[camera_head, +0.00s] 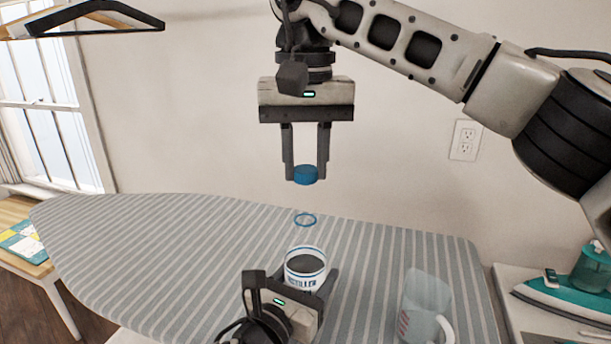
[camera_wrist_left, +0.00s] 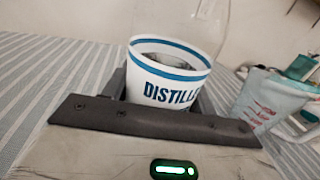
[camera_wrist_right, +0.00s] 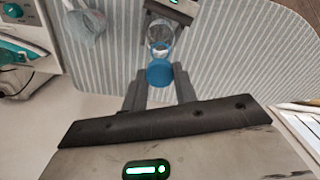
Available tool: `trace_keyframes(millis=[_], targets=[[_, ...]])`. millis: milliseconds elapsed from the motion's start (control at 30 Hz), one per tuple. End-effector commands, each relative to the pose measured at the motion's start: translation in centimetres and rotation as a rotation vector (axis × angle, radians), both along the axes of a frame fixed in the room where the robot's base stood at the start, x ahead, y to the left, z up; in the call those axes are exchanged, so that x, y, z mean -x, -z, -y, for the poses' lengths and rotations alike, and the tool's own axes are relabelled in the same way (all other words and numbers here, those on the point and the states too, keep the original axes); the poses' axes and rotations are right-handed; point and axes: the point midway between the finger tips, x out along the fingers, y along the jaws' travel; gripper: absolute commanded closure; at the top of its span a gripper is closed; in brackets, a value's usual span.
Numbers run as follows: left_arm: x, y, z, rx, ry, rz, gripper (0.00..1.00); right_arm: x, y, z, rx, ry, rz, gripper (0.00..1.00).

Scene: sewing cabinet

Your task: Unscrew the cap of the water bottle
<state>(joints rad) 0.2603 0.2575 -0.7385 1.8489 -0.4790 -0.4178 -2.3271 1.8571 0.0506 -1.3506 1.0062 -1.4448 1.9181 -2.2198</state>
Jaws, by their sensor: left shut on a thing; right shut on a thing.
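The water bottle is clear, with a white label (camera_head: 305,270) marked with blue bands and lettering. A blue ring (camera_head: 305,219) shows at its neck. My left gripper (camera_head: 300,278) is shut around the labelled body, which also shows in the left wrist view (camera_wrist_left: 168,82). The bottle looks upright over the ironing board. My right gripper (camera_head: 306,172) points down and is shut on the blue cap (camera_head: 306,175). The cap is apart from the bottle, above the neck ring. The right wrist view shows the cap (camera_wrist_right: 160,73) between the fingertips, with the clear bottle (camera_wrist_right: 160,38) beyond.
A striped ironing board (camera_head: 170,250) lies below, its left part bare. A clear measuring jug (camera_head: 425,300) stands right of the bottle. A teal iron (camera_head: 570,295) sits on a white surface at the far right. A hanger (camera_head: 90,12) hangs at upper left.

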Motion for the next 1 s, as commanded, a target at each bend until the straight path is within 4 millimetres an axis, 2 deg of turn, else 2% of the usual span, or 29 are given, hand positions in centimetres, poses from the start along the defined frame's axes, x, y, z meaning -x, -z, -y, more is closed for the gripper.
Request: trace_keyframes(millis=[267,300,367,733,867,1000], targets=[[0.0,0.2,0.0,-0.001,-0.001,-0.004,1.00,0.0,-0.4,0.0,0.001,-0.001,-0.002,0.99],[0.0,0.2,0.0,-0.001,-0.001,-0.004,0.34,0.0,-0.4,0.0,0.001,-0.001,-0.002,0.99],[0.0,0.2,0.0,-0.001,-0.001,-0.004,0.18,0.0,-0.4,0.0,0.001,-0.001,-0.001,0.99],[0.5,0.1,-0.3,-0.001,0.000,-0.002,0.17,0.0,-0.4,0.0,0.000,-0.001,-0.001,0.99],[2.1,0.2,-1.1,-0.003,0.000,-0.002,0.17,0.0,-0.3,0.0,0.000,-0.001,-0.001,0.99],[4.8,0.3,-2.6,-0.003,0.001,-0.004,0.17,0.0,-0.1,0.0,0.000,-0.001,-0.001,0.99]])
